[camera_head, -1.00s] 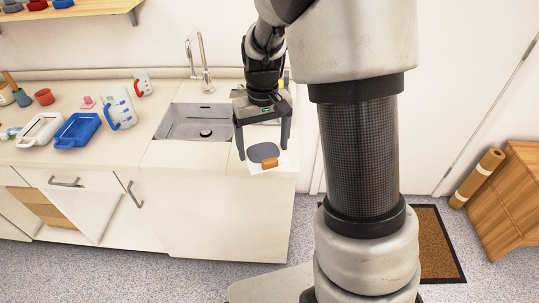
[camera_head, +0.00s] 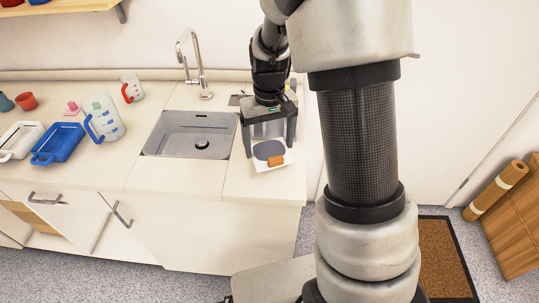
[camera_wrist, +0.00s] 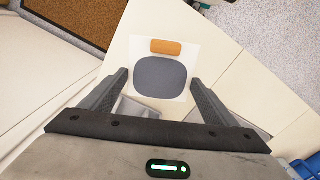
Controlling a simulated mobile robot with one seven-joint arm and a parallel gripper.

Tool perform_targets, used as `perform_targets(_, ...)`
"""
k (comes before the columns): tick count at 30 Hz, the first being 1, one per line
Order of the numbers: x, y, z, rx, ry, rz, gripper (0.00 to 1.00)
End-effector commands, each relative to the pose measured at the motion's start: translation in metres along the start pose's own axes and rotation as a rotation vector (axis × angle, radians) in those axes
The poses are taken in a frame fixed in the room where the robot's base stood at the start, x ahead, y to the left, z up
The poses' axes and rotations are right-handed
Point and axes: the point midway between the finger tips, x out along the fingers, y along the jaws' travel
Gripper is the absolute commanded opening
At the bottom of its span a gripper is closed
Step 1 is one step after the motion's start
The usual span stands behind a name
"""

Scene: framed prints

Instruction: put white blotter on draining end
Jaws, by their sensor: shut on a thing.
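The white blotter (camera_head: 283,165) is a flat white square with a dark grey rounded patch and a small orange block on it. It also shows in the wrist view (camera_wrist: 185,45), between my fingertips. My gripper (camera_head: 270,150) points down with its fingers spread wide and shut on the blotter's opposite sides; it shows in the wrist view too (camera_wrist: 160,78). The draining end is the bare counter (camera_head: 240,183) right of the sink. The blotter is over this part; I cannot tell whether it touches the surface.
The steel sink (camera_head: 195,148) with its tap (camera_head: 203,75) lies left of my gripper. A blue tray (camera_head: 60,142), a white tray (camera_head: 20,140), a patterned jug (camera_head: 106,120) and a mug (camera_head: 132,88) stand farther left. The counter's front right corner is bare.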

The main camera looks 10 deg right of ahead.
Motion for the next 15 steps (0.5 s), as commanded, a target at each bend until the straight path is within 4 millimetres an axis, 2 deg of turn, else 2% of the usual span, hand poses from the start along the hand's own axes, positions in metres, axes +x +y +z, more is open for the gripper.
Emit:
perform_targets(5,0.014,0.000,0.000,0.000,-0.001,-0.001,0.59)
perform_targets(11,0.042,0.000,0.000,0.001,-0.002,0.000,0.59)
perform_targets(15,0.043,0.000,-0.001,0.000,0.002,0.000,0.59)
